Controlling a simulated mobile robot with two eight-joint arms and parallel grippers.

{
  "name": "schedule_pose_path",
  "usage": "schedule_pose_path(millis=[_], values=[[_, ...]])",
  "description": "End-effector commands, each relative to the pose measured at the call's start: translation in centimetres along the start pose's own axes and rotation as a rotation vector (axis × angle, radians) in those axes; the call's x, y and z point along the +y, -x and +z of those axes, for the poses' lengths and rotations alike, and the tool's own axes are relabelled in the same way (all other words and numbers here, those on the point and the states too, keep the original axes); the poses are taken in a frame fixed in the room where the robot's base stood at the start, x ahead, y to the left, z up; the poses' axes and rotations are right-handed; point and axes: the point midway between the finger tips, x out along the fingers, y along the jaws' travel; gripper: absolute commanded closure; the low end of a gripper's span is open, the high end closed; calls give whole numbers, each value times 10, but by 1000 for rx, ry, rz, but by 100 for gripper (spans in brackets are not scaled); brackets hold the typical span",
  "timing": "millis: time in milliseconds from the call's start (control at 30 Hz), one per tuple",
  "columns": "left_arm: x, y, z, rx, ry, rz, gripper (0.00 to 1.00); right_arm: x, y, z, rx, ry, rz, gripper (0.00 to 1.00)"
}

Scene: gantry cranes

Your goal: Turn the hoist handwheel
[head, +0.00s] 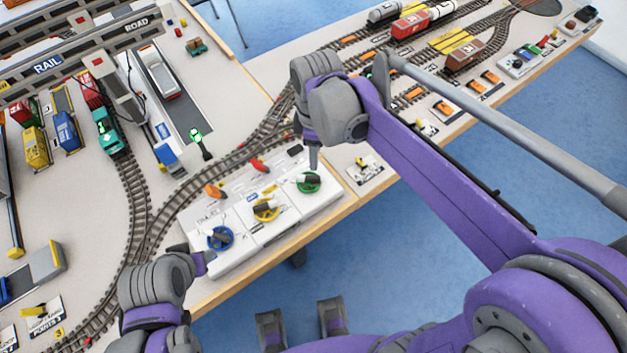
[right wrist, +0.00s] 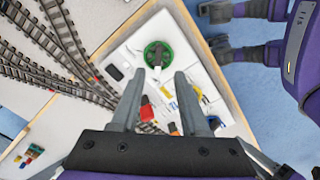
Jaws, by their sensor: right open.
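A white control box (head: 293,222) at the table edge carries three handwheels with dark handles: blue (head: 227,237), yellow (head: 274,214) and green (head: 314,187). Their labels are too small to read, so I cannot tell which is the hoist one. My right gripper (head: 314,158) points down just above the green wheel. In the right wrist view my right gripper (right wrist: 161,76) is open and empty, and the green wheel (right wrist: 150,60) lies just beyond its fingertips. My left gripper (head: 207,261) is beside the blue wheel at the box's front-left corner; its jaw opening cannot be made out.
A small card (head: 364,171) with a yellow item lies to the right.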

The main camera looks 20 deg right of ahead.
Motion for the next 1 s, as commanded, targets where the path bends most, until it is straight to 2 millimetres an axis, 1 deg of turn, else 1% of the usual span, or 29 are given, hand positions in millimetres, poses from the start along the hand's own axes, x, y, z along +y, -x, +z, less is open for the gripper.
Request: schedule_pose_path(millis=[167,267,500,600,700,800,1000], values=[[0,-3,2,-1,0,0,50,2,-15,-3,-7,37,-12,55],[0,-4,3,-2,0,0,50,2,-31,-3,-6,35,-11,55],[0,-8,6,-4,0,0,50,2,-77,-3,-6,33,-11,55],[0,-10,8,-5,0,0,50,1,-92,-3,-5,33,-10,55],[0,-10,8,-5,0,0,50,1,-102,-2,-5,33,-10,55],[0,-11,8,-5,0,0,50,1,-108,-2,-5,32,-10,55],[0,-11,8,-5,0,0,50,1,-109,-2,-5,32,-10,55]])
